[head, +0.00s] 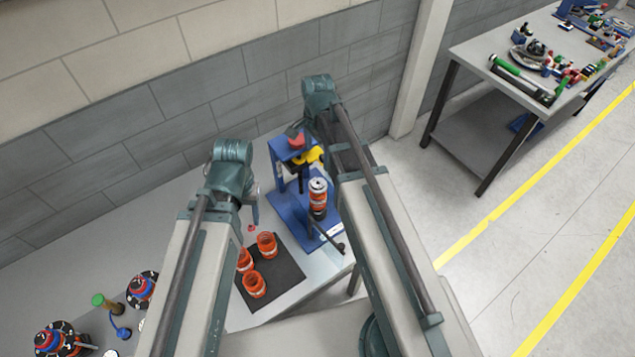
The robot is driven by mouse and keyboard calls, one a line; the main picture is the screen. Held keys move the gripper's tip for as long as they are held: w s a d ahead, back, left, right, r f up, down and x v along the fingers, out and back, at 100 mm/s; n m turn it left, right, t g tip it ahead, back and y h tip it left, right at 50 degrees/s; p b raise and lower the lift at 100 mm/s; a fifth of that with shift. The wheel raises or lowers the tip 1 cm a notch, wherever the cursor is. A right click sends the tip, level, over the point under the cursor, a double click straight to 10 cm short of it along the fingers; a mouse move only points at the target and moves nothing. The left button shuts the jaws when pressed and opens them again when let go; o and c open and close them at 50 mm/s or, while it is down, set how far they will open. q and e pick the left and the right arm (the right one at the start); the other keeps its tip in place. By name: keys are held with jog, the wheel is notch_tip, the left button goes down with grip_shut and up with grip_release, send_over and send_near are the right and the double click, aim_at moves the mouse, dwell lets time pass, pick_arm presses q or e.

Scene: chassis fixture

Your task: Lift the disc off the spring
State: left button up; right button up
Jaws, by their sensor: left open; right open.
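A blue fixture (282,208) stands on the grey bench. On its base stands an upright orange-red and dark stack, apparently the spring (318,205), with a pale disc (318,184) at its top. The disc appears to rest on the spring; the contact is too small to make out. My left gripper (253,214) hangs at the left of the fixture, apart from the disc and partly hidden by my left arm. It is open and nothing shows between its fingers. My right arm reaches up just right of the disc; its gripper is hidden behind the arm.
Several orange cups (267,245) stand on a dark mat (284,280) in front of the fixture. A dark lever (327,237) crosses the fixture's front. A red and yellow part (309,156) sits at its top. Red-blue stacks (62,340) lie at lower left. Another table (470,50) stands far right.

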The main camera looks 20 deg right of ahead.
jog(key=b, duration=0.8)
send_over(318, 183)
jog(key=f, duration=0.8)
jog(key=shift+w, duration=0.2)
jog(key=shift+p, duration=0.3)
notch_tip(318, 183, down, 5)
jog(key=b, duration=0.5)
jog(key=shift+s+f, duration=0.15)
jog(key=shift+f, duration=0.05)
jog(key=shift+r, duration=0.1)
jog(key=shift+c, duration=0.3)
jog(key=c, duration=1.3)
jog(key=shift+c, duration=0.2)
jog(key=shift+r, duration=0.1)
